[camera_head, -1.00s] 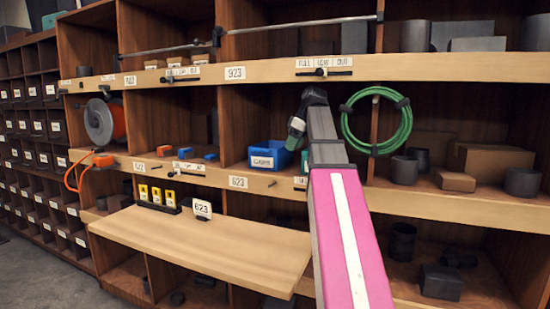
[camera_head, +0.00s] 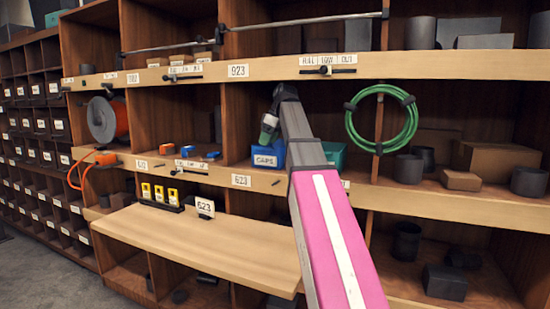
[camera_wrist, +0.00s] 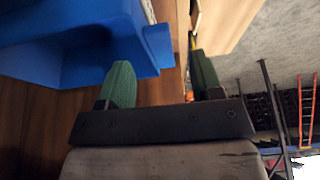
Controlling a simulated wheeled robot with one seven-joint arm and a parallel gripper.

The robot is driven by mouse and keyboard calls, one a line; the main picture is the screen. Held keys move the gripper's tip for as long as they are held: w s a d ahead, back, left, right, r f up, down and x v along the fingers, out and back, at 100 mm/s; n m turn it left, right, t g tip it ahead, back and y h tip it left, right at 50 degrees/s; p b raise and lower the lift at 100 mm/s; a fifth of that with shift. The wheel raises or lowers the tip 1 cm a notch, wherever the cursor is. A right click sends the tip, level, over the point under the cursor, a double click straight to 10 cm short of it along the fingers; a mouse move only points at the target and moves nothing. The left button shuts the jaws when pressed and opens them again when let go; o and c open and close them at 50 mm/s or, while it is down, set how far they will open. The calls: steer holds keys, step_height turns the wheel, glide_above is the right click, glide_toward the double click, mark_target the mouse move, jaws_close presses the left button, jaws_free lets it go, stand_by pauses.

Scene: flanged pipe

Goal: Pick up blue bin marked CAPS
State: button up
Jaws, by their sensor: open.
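The blue bin marked CAPS (camera_head: 266,156) sits in the middle shelf row, with its white label facing out. My gripper (camera_head: 268,128) is at the top of the bin's front, in front of it and partly covering it. In the wrist view the blue bin (camera_wrist: 95,45) fills the upper left, close ahead of the fingers. My gripper (camera_wrist: 160,85) has two green fingertips spread apart, with nothing held between them. The left finger is close to or against the bin's wall; I cannot tell whether it touches. The bin's far side is hidden.
A teal bin (camera_head: 334,154) stands right of the blue one, partly behind my arm. A green hose coil (camera_head: 382,119) hangs at a shelf divider. A wooden ledge (camera_head: 200,246) juts out below. A shelf board with a 623 tag (camera_head: 241,180) runs beneath the bin.

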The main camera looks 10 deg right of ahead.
mark_target(264, 150)
steer(key=x, duration=0.5)
jaws_close()
